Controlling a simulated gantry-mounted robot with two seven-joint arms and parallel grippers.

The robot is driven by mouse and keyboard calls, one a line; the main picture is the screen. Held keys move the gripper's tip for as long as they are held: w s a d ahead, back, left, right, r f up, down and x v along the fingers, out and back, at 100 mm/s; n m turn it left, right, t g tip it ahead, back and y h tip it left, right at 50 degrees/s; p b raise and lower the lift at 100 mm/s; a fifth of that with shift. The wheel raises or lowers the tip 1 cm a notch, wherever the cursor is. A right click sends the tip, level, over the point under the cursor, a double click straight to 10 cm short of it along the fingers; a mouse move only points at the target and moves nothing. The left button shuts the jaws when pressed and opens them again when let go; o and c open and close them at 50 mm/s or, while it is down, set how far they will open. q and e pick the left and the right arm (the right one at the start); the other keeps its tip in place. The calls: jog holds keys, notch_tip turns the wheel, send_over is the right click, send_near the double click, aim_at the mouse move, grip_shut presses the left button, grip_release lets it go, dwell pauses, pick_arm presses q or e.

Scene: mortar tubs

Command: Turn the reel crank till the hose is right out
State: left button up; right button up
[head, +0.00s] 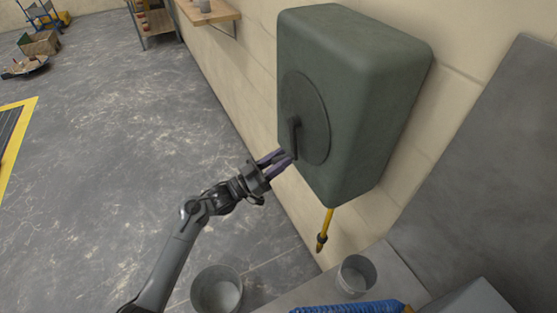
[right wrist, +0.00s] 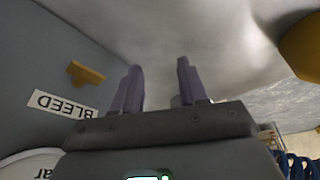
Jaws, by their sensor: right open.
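The hose reel is a dark green box (head: 350,100) on the wall in the head view. A round disc on its left face carries a dark crank (head: 295,135) whose arm points down. A short yellow hose end (head: 325,228) with a dark nozzle hangs below the box. My left gripper (head: 288,155) has its purple fingers at the crank's lower end. The fingers hide the crank's grip, and whether they are closed on it cannot be told. My right gripper (right wrist: 160,85) is open, with nothing between its fingers.
Two grey buckets (head: 217,290) (head: 356,274) stand below the reel, near a blue coiled hose (head: 345,307). A wooden shelf (head: 212,14) is on the wall behind. In the right wrist view are a BLEED label (right wrist: 62,104) and a yellow tap handle (right wrist: 85,74).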

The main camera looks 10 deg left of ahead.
pick_arm(q)
grip_shut()
pick_arm(e)
jog(key=shift+a, duration=0.1)
pick_arm(q)
jog(key=shift+s+d+r+n+p, duration=0.1)
jog(key=shift+r+n+p, duration=0.15)
jog(key=shift+p, duration=0.25)
pick_arm(e)
jog(key=shift+r, duration=0.5)
pick_arm(q)
jog(key=s+d+r+n+t+y+p, duration=0.3)
jog(key=n+p, duration=0.7)
jog(key=p, duration=0.5)
jog(key=shift+s+d+y, duration=0.2)
jog(key=shift+s+y, duration=0.35)
jog(key=shift+y, duration=0.25)
pick_arm(e)
notch_tip(320, 180, up, 15)
pick_arm(q)
jog(key=shift+n, duration=0.25)
jog(key=shift+o, duration=1.8)
grip_release()
jog(key=shift+o, duration=0.9)
jog(key=shift+s+a+f, duration=0.1)
